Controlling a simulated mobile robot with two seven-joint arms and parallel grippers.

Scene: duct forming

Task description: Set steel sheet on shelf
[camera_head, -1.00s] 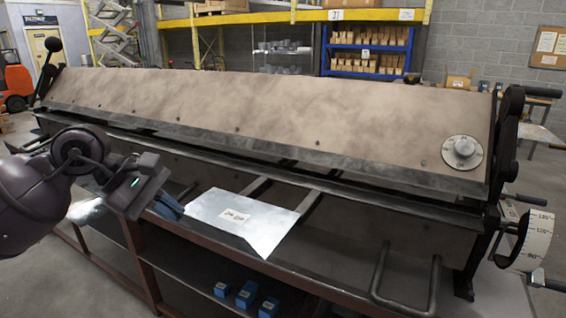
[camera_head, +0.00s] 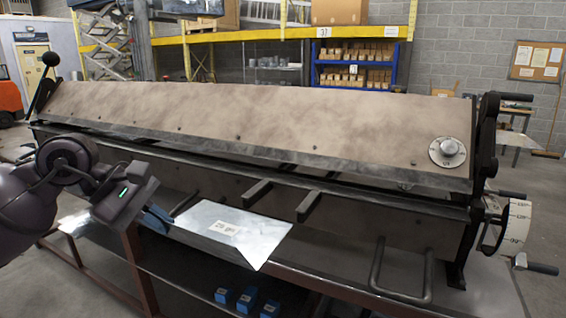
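The steel sheet (camera_head: 260,236), a pale, shiny plate with a small white label, shows at the lower middle. Its right part looks brighter, and I cannot tell a bend from a reflection. My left gripper (camera_head: 158,219) is at the sheet's left end, with its blue fingers shut on that edge. The sheet lies in front of the bending machine (camera_head: 250,120), over its front edge. I cannot tell whether it touches anything below. A lower shelf (camera_head: 185,278) shows under the machine front, partly hidden by the sheet. My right gripper is not in view.
Two dark support arms (camera_head: 308,205) stick out from the machine behind the sheet. Several small blue boxes (camera_head: 246,300) sit low, beneath the sheet. A bent metal handle (camera_head: 402,297) and an angle dial (camera_head: 518,222) are at the right.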

